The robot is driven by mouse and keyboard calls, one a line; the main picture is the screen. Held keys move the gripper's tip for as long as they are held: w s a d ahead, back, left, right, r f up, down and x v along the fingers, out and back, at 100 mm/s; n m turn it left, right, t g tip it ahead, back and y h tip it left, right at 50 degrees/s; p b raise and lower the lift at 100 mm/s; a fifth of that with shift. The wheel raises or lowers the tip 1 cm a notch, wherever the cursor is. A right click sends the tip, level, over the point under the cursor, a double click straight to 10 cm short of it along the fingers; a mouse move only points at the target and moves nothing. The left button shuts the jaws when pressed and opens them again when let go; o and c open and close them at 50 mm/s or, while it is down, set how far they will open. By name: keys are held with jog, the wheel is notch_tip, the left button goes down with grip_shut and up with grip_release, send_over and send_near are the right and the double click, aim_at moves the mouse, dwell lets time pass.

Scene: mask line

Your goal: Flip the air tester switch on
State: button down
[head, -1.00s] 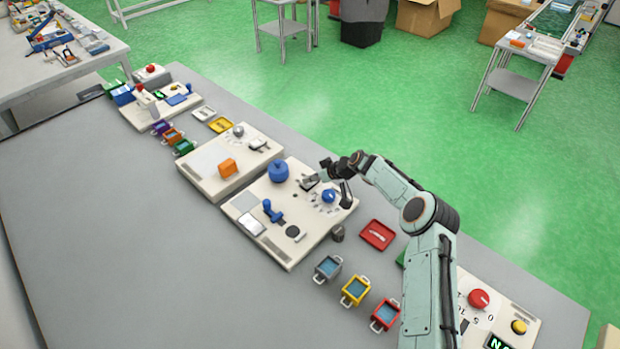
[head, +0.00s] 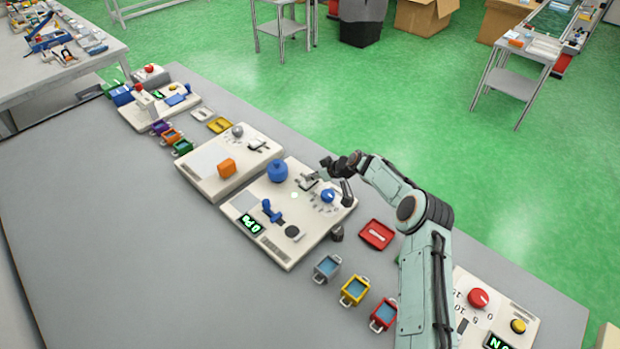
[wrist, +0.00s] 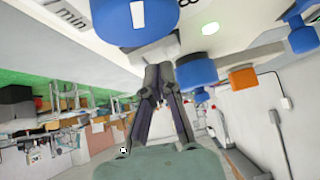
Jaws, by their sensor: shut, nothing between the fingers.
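The air tester (head: 262,200) is a cream panel with a blue dome, a blue knob (head: 328,195) and a blue lever. Its display (head: 249,224) is lit green and seems to read 0 Pa. A small round light (head: 294,194) glows pale green; it also shows in the wrist view (wrist: 210,28). The grey switch (head: 308,184) sits between the dome and the knob, its lever partly hidden by my gripper (head: 321,174). In the wrist view my gripper (wrist: 159,72) has its fingers together, empty, close to the panel. I cannot tell whether it touches the switch.
A red tray (head: 377,235) and grey, yellow and red handled containers (head: 355,290) lie nearby on the grey bench. The bench's left front is clear.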

jog(key=shift+r, duration=0.5)
notch_tip(320, 180, up, 3)
jog(key=shift+s+a+r, duration=0.1)
jog(key=shift+s+a, duration=0.05)
jog(key=s+a+v, duration=0.1)
jog(key=v, duration=0.8)
jog(key=shift+s+d+r, duration=0.2)
jog(key=shift+s+d, duration=0.05)
